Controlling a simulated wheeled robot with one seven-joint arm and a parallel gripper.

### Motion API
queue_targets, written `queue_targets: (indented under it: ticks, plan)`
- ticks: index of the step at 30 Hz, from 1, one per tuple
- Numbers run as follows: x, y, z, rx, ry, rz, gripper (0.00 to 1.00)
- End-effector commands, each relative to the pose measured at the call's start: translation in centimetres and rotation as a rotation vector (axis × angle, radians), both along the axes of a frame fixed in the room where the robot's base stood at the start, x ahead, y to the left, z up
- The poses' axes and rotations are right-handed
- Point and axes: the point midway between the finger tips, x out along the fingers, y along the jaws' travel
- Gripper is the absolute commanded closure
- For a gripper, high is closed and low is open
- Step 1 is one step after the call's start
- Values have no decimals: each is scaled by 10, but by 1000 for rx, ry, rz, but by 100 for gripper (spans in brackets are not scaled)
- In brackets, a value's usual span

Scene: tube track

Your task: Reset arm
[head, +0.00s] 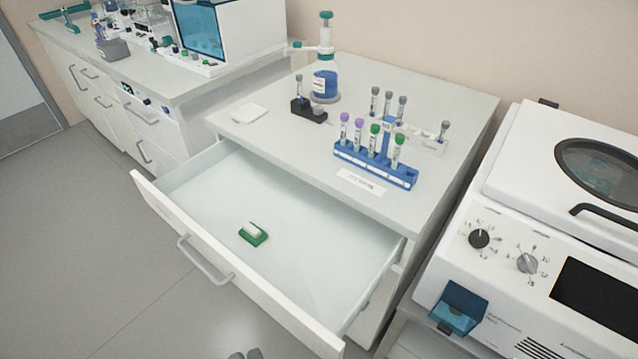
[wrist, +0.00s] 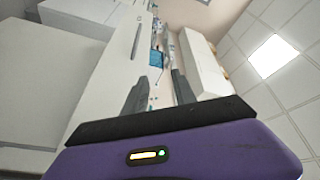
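My gripper (wrist: 160,80) shows in the wrist view with its two dark fingers apart and nothing between them. In the head view only dark tips, likely of my gripper (head: 246,354), show at the bottom edge, in front of the open drawer (head: 320,250). The drawer is pulled out of the white cabinet and holds a small green and white block (head: 253,233). A blue rack (head: 375,166) with several capped tubes stands on the cabinet top. The rest of my arm is out of the head view.
A dark single-tube holder (head: 308,110), a blue bottle (head: 325,83) and a paler tube rack (head: 428,143) stand on the cabinet top. A white machine (head: 530,240) with knobs is on the right. Grey floor (head: 80,240) is clear on the left.

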Motion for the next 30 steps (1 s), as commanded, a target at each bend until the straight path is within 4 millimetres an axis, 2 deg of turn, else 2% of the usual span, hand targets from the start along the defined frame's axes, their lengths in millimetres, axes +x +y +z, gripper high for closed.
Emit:
queue_targets:
  ticks: [5, 8, 11, 15, 21, 25, 30]
  plan:
    - [-9, -47, 8, -151, -62, -73, 67]
    - [-17, -81, 13, -266, -95, -126, 67]
    - [-30, -124, 18, -416, -119, -192, 67]
    - [-55, -184, 28, -646, -124, -278, 67]
    - [-98, -256, 44, -937, -69, -361, 67]
    - [-123, -285, 51, -1044, -6, -391, 67]
    - [-147, -304, 46, -1088, 76, -410, 67]
